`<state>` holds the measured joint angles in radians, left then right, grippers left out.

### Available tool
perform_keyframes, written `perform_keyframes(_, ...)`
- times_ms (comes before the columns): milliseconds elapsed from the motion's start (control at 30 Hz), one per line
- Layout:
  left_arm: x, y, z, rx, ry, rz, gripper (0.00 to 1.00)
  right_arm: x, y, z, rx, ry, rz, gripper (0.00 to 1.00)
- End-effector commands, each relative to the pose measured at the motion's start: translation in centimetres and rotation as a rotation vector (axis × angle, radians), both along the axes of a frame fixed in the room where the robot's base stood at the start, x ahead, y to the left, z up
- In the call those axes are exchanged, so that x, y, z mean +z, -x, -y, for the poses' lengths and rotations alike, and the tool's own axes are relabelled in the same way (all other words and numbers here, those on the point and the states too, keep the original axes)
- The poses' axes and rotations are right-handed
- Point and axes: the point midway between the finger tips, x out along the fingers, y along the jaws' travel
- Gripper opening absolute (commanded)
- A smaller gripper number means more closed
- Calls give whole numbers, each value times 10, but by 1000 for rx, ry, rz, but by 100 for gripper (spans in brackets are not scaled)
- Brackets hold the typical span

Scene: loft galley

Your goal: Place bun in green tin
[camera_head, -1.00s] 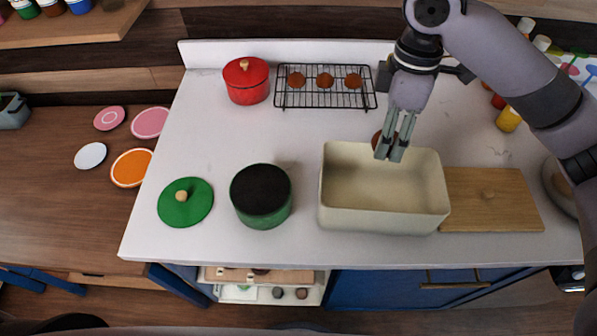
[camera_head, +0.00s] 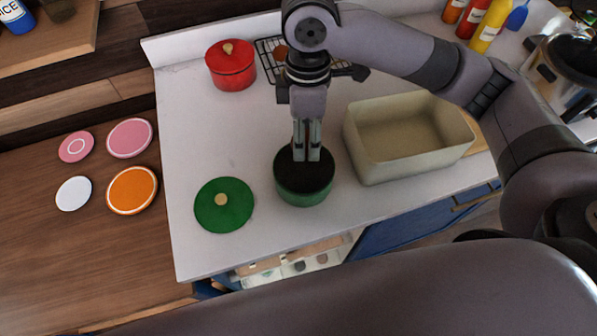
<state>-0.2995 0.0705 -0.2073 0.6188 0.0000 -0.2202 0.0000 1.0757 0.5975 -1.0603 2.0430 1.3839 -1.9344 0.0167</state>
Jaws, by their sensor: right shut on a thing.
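The green tin (camera_head: 304,196) stands uncovered on the white counter, with a dark interior. Its round green lid (camera_head: 237,214) with a pale knob lies on the counter to its left. My right gripper (camera_head: 306,156) points down over the tin's opening, its fingers close together. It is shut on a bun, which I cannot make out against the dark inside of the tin. Another brown bun (camera_head: 281,53) shows on the wire rack, partly behind my right arm. My left gripper is not in view.
A cream bin (camera_head: 395,165) stands right of the tin. A red lidded pot (camera_head: 231,70) and the black wire rack (camera_head: 265,50) are at the back. Several plates, including an orange one (camera_head: 132,190), lie on the wooden surface at left. Bottles stand at upper right.

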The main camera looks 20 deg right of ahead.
Motion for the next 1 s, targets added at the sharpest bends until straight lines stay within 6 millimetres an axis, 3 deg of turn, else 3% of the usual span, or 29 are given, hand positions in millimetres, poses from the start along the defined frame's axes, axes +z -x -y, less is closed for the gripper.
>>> perform_keyframes(200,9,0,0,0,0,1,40,-58,1,1,-1,2,-5,22)
perform_keyframes(333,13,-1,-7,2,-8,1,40,-86,1,0,0,1,-2,22)
perform_keyframes(800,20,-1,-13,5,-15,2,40,-142,0,0,1,1,0,22)
perform_keyframes(1000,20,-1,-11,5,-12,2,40,-148,0,0,2,-1,2,22)
